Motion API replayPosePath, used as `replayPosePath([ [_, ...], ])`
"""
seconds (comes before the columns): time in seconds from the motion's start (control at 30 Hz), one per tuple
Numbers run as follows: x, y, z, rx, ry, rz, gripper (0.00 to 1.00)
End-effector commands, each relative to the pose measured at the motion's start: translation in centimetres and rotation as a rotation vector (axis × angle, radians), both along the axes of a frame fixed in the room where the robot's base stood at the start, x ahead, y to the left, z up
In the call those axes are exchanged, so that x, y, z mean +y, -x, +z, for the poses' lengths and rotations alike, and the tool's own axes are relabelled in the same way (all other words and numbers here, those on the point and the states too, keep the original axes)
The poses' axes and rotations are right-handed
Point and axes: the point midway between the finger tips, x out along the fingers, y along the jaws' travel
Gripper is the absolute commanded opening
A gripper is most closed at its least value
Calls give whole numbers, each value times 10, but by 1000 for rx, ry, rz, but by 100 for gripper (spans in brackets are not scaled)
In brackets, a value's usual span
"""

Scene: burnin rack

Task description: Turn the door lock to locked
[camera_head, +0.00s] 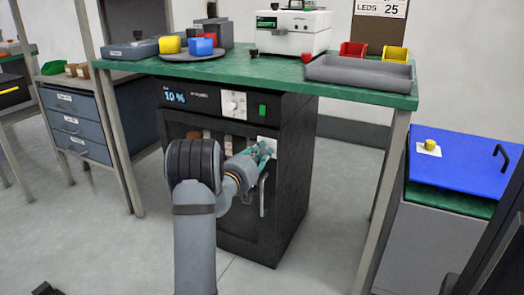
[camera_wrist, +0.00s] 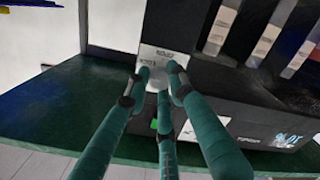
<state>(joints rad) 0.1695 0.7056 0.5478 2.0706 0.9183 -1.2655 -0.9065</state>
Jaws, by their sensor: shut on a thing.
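The door lock is a small knob on a pale plate (camera_head: 267,143) at the upper right of the black cabinet's door. In the wrist view the pale plate (camera_wrist: 160,62) carries small print, too blurred to read. My gripper (camera_head: 264,154) reaches the plate from the front, with teal fingers. In the wrist view its fingertips (camera_wrist: 153,80) close around the light grey lock knob (camera_wrist: 156,76). The fingers hide much of the knob, so I cannot tell which way it points. The cabinet door looks shut.
A vertical door handle (camera_head: 262,196) is just below my gripper. Above the door are a display reading 10 %, a dial panel (camera_head: 234,104) and a green switch (camera_head: 263,110). The green bench top (camera_head: 240,70) overhangs the cabinet.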

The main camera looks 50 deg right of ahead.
Motion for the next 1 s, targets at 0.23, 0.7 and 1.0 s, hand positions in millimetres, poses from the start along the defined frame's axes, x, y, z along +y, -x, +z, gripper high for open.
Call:
replayPosePath([
  [0.23, 0, 1, -1, 95, 16, -2, 0],
  [0.7, 0, 1, -1, 129, 22, -3, 0],
  [1.0, -1, 1, -1, 128, 23, -3, 33],
])
